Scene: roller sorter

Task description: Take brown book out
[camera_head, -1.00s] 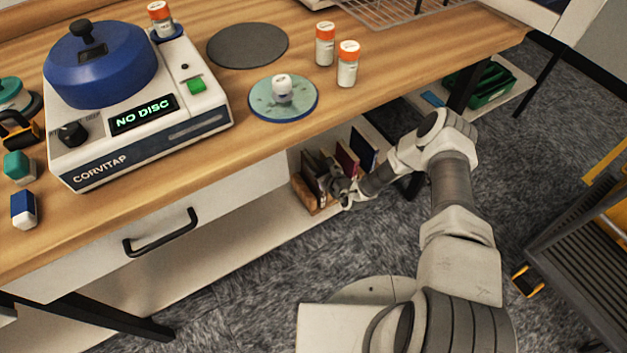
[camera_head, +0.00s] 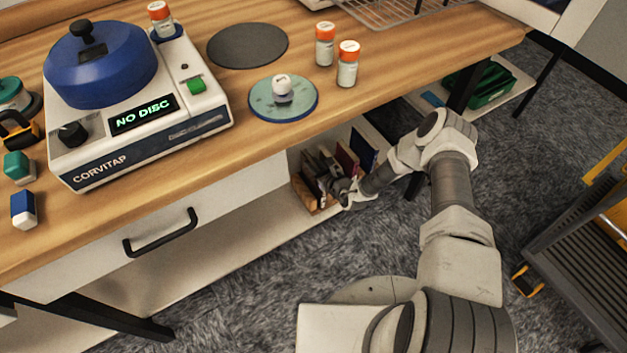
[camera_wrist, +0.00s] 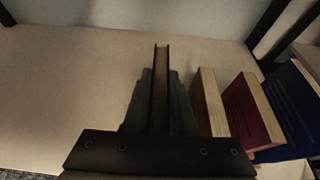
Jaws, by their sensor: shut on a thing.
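My gripper (camera_wrist: 161,105) is shut on a thin dark brown book (camera_wrist: 161,72), which stands upright between the two fingers. The lower part of this book is hidden by the gripper. In the head view my gripper (camera_head: 340,188) is at the low shelf under the table, among the row of books. To the right of the held book, apart from it, stand a book with tan pages (camera_wrist: 208,100), a maroon book (camera_wrist: 247,108) and a blue book (camera_wrist: 288,105).
The shelf (camera_wrist: 70,90) is bare left of the held book. The wooden tabletop (camera_head: 250,160) overhangs the books, with a drawer handle (camera_head: 160,235) at the left. A table leg (camera_head: 465,85) stands to the right. Carpeted floor lies in front.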

